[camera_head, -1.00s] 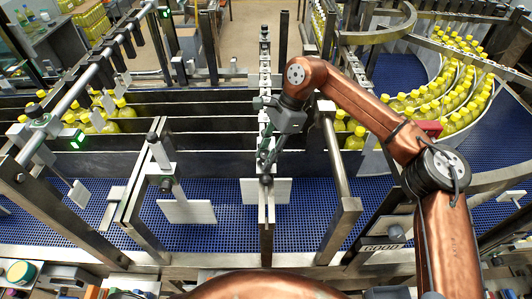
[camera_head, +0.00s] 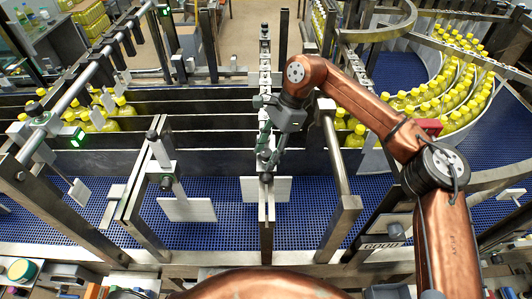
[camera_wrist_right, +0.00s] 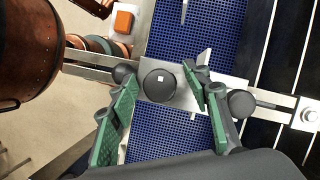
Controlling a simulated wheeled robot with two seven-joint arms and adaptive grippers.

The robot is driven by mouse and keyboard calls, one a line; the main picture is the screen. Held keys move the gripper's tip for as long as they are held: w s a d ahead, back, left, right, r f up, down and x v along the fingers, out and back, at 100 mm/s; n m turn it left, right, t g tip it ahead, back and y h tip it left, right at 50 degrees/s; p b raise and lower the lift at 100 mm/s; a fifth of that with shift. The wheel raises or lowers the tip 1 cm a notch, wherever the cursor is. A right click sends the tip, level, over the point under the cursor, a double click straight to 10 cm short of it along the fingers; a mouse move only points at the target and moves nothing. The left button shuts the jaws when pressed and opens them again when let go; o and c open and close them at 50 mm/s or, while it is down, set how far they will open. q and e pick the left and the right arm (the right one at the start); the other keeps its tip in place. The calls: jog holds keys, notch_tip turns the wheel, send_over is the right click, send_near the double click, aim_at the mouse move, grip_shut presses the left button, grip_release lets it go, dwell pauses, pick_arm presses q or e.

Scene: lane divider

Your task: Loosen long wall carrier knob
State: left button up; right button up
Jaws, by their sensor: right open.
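The carrier rail (camera_head: 267,228) runs front to back over the blue belt near the middle, with a white plate (camera_head: 281,188) hanging at it. A dark round knob (camera_head: 266,178) sits on the carrier above the plate. In the right wrist view the knob (camera_wrist_right: 160,85) faces me, in front of the pale plate (camera_wrist_right: 182,101). My right gripper (camera_head: 266,155) is open above the carrier. In the wrist view its green-padded fingers (camera_wrist_right: 161,83) stand on either side of the knob, with visible gaps; I cannot tell their depth against it. My left gripper is not in view.
Two more dark knobs (camera_wrist_right: 242,103) (camera_wrist_right: 123,73) flank the middle one along the bar. A neighbouring carrier (camera_head: 160,150) with its own plate (camera_head: 188,210) stands to the left. A metal post (camera_head: 336,160) stands to the right. Yellow-capped bottles (camera_head: 455,90) fill the curved lane.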

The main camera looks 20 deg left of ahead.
jog(key=v, duration=1.2)
